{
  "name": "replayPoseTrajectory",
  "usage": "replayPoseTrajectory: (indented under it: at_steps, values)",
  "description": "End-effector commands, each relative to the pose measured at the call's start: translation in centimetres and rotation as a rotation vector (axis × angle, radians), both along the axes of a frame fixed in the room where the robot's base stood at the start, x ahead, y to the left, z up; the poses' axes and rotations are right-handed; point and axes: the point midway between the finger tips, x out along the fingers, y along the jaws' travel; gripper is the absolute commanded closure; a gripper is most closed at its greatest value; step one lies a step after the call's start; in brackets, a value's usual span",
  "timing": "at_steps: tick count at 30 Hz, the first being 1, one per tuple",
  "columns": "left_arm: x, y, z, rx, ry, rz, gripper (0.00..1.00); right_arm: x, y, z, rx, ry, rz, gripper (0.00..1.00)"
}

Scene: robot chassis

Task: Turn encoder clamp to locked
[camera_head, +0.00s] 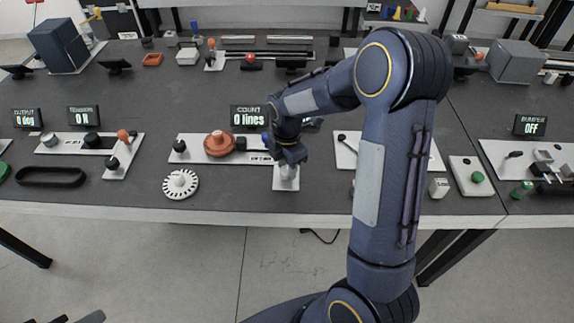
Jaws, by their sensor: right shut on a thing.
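The encoder station is a white plate (200,157) with a copper-coloured disc (219,144) and a black knob (180,146). Its display (248,117) reads COUNT 0 lines. My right gripper (289,160) points down over the plate's right end and is shut on a small part there, which appears to be the encoder clamp (287,173). Only a light grey bit of it shows below the fingers. The clamp's angle and any lock marking are hidden. Dark and grey parts at the bottom left edge seem to be my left gripper (76,318), mostly cut off.
A white slotted disc (181,184) lies on the bench (230,203) near its front edge. A black belt (50,177) lies farther left. My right arm covers much of the bench right of the station, including part of a white plate (345,150).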

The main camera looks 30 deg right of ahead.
Motion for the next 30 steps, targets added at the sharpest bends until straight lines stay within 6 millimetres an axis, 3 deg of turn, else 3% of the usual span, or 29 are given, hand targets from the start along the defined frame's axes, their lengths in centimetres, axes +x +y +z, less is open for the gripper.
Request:
replayPoseTrajectory:
  at_steps: [30]
  values:
    - [0.00, 0.00, -0.69, 0.000, 0.000, 0.000, 0.64, 0.11, -0.09, 0.10, -0.001, -0.004, -0.942, 0.88]
